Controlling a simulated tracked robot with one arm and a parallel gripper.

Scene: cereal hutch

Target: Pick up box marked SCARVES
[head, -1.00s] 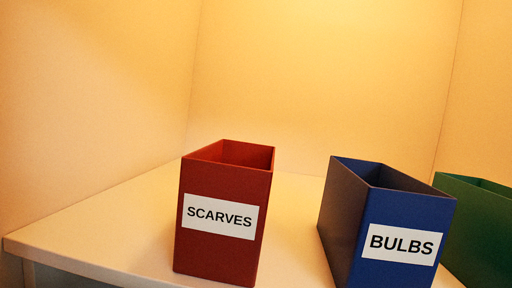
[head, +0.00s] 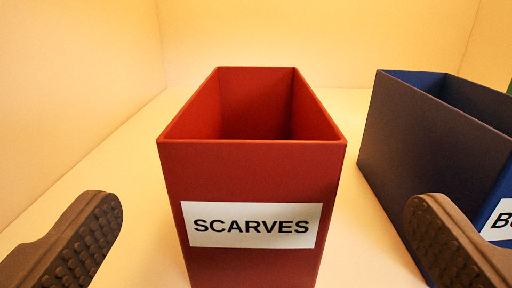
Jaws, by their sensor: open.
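The red box marked SCARVES (head: 250,172) stands upright in the middle of the head view, open at the top. Its white label faces me, and its inside looks empty as far as I can see. My gripper (head: 262,240) is open, with one dark ridged finger at the lower left and one at the lower right. The box front lies between the two fingers in the picture, with a gap on each side. The fingers do not appear to touch it. The bottom front edge of the box is cut off by the frame.
A blue box (head: 425,150) stands to the right, with only part of its label in view. The right finger overlaps its lower part in the picture. A sliver of green shows at the right edge. The pale shelf surface (head: 120,165) is clear left of the red box, up to the side wall.

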